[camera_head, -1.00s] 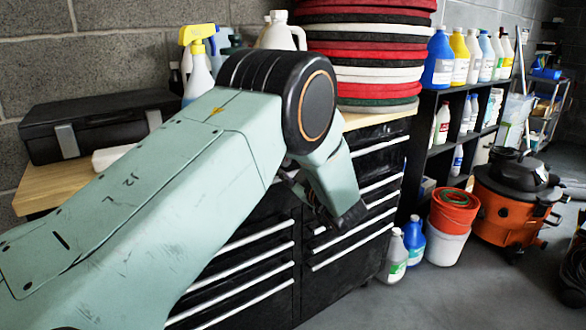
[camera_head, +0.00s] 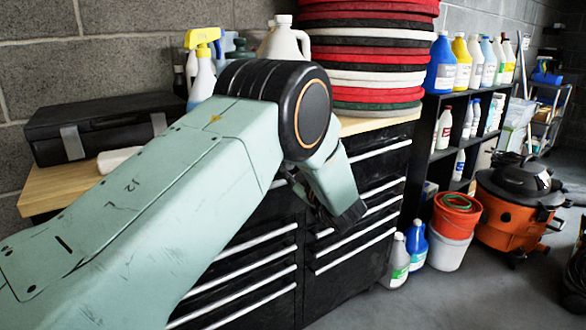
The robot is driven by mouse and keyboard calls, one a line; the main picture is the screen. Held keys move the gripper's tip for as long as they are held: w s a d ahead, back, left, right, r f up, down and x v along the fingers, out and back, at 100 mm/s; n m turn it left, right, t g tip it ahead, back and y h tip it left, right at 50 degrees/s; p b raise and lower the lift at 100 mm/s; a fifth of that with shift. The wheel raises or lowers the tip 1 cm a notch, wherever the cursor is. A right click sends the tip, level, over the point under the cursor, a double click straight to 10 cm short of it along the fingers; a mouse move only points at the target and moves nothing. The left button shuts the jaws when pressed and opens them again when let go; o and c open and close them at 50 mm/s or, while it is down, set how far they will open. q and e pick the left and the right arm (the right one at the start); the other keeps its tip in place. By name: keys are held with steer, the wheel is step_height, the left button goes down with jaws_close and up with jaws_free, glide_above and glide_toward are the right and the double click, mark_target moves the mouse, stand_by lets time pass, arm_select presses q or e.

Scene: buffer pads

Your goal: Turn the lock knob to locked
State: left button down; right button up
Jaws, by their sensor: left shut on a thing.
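The black drawer cabinet (camera_head: 345,255) with silver drawer pulls stands under a wooden top. My left arm, pale green, comes in from the left and bends down in front of the cabinet. My left gripper (camera_head: 318,205) is at the cabinet front, mostly hidden by my own wrist. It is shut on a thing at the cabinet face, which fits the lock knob. The knob and the fingertips are hidden, so the knob's angle cannot be seen. My right gripper is not in view.
On the wooden top (camera_head: 58,190) are a black case (camera_head: 95,125), spray bottles and stacked round pads (camera_head: 375,60). A bottle shelf (camera_head: 445,130) stands at right. Jugs, buckets (camera_head: 452,230) and an orange vacuum (camera_head: 510,215) are on the floor.

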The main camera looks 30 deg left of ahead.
arm_select(q)
steer(key=shift+w+d+m+g+p, duration=0.1)
steer(key=shift+m+g+p, duration=0.35)
steer(key=shift+m+p, duration=1.8)
steer(key=shift+s+m+g+p, duration=0.1)
steer(key=shift+m+g+p, duration=0.4)
steer(key=shift+m+p, duration=1.8)
steer(key=shift+w+d+m+g+p, duration=0.1)
steer(key=shift+m+g+p, duration=0.65)
steer(key=shift+m, duration=2.7)
steer(key=shift+p, duration=0.3)
steer(key=c, duration=1.4)
jaws_free()
steer(key=shift+o, duration=0.6)
steer(key=shift+r, duration=0.15)
steer(key=v, duration=1.2)
